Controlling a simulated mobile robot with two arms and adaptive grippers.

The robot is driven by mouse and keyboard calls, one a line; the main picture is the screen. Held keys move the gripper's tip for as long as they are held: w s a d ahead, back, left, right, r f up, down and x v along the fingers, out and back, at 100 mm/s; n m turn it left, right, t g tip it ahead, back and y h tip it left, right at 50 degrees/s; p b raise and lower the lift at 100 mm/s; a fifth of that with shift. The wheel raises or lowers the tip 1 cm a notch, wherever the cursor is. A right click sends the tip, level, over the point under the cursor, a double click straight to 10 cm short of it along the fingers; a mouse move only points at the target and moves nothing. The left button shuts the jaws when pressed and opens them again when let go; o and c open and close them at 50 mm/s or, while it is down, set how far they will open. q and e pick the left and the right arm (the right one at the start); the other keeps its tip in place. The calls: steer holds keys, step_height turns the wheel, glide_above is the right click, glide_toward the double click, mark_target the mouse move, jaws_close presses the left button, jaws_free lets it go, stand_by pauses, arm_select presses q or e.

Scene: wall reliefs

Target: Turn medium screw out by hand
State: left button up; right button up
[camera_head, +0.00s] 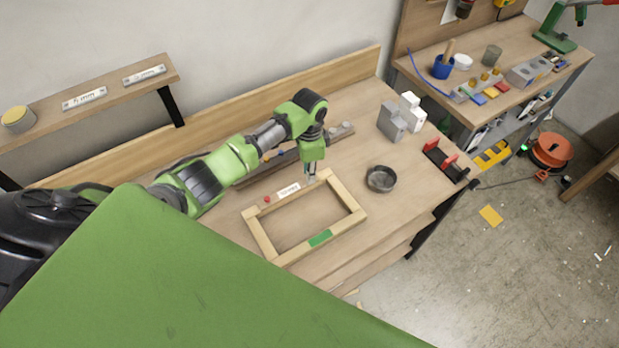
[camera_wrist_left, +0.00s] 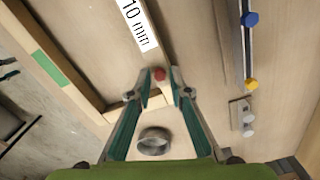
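A wooden frame (camera_head: 352,219) lies on the workbench with a white label (camera_head: 289,190) on its far bar. The label reads "10 mm" in the left wrist view (camera_wrist_left: 138,22). A red screw head (camera_head: 267,199) shows left of the label. In the left wrist view a red screw head (camera_wrist_left: 159,74) sits just past the label's end, between my fingertips. I cannot tell which screw is the medium one. My left gripper (camera_head: 310,178) points down at the far bar, and in the left wrist view its fingers (camera_wrist_left: 161,80) are apart with gaps beside the red head. My right gripper is not in view.
A dark round bowl (camera_head: 381,179) stands right of the frame. A rail (camera_head: 262,176) with blue and yellow heads lies behind it. Grey and white blocks (camera_head: 392,122) and a red-black holder (camera_head: 446,160) stand farther right. Bare bench lies around the bowl.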

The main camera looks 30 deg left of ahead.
arm_select(q)
jaws_close()
steer(key=n, duration=0.3)
steer(key=shift+n, duration=1.1)
steer(key=shift+n, duration=1)
steer(key=n, duration=0.3)
steer(key=shift+n, duration=1.2)
steer(key=n, duration=0.3)
